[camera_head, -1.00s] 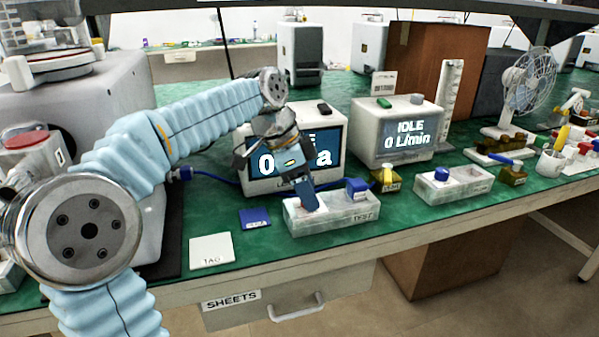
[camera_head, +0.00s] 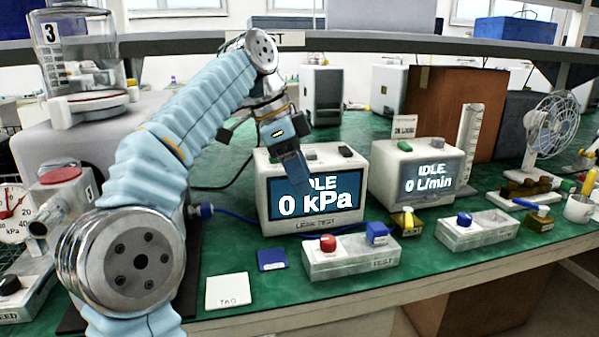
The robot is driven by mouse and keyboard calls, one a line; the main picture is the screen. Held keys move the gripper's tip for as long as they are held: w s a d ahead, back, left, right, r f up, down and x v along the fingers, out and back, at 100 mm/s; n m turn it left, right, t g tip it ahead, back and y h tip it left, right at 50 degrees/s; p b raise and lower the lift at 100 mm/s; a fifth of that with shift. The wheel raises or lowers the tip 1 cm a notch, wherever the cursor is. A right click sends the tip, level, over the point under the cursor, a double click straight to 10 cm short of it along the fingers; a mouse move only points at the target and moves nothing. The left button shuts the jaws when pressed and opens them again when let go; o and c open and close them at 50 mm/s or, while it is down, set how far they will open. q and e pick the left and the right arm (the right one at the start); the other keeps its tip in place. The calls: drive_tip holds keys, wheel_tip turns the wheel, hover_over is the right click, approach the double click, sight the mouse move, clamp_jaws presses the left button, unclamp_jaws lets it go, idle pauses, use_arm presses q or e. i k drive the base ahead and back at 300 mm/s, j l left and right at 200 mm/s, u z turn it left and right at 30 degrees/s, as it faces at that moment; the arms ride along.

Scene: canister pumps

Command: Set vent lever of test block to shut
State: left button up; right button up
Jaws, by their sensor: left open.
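The test block (camera_head: 350,262) is a pale block marked TEST at the front of the green bench. A red knob (camera_head: 327,243) stands on its left part and a blue lever piece (camera_head: 377,233) at its right end. I cannot tell from the picture which of these is the vent lever, or its setting. My left gripper (camera_head: 293,170) is open and points down, above and behind the block, in front of the leak tester's screen. It is apart from the block and holds nothing that I can see. My right gripper is not in view.
The leak tester (camera_head: 262,185) reads 0 kPa and stands behind the block. A flow meter (camera_head: 382,172) reading IDLE stands to its right. A similar block with a blue knob (camera_head: 478,231) is further right. A blue card (camera_head: 272,260) and a white tag (camera_head: 227,291) lie left.

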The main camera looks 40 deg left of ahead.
sight(407, 212)
drive_tip(key=k+l, duration=0.8)
drive_tip(key=l, duration=0.1)
